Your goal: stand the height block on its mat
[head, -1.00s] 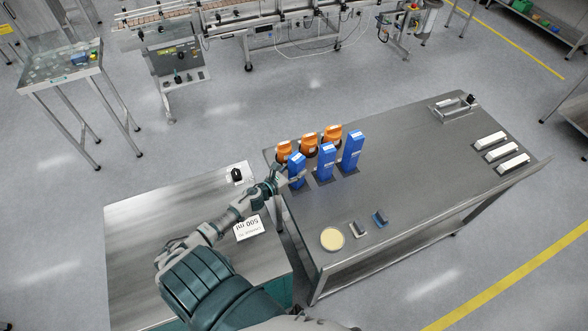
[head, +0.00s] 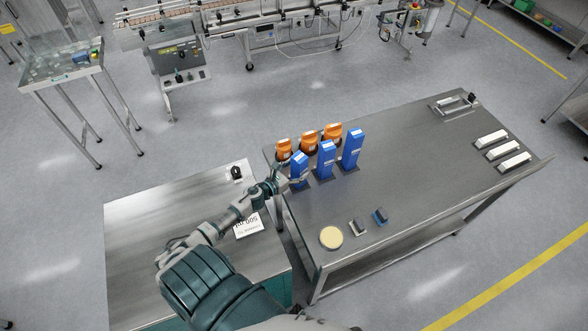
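Three tall blue height blocks stand in a row near the left end of the steel table: the left one (head: 299,168), the middle one (head: 326,160) and the right one (head: 352,150). Dark mats show under the middle block (head: 325,181) and the right block. The left block leans slightly, and its foot is largely hidden. My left gripper (head: 290,183) is low at the left block, with a finger across its lower front. I cannot tell whether the fingers press on it. My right gripper is not in view.
Several orange bottles (head: 308,138) stand close behind the blocks. A cream disc (head: 331,238) and two small blocks (head: 380,216) lie near the front edge. White bars (head: 501,152) lie at the right. The table's middle is clear. A lower table with a sign (head: 247,226) is at left.

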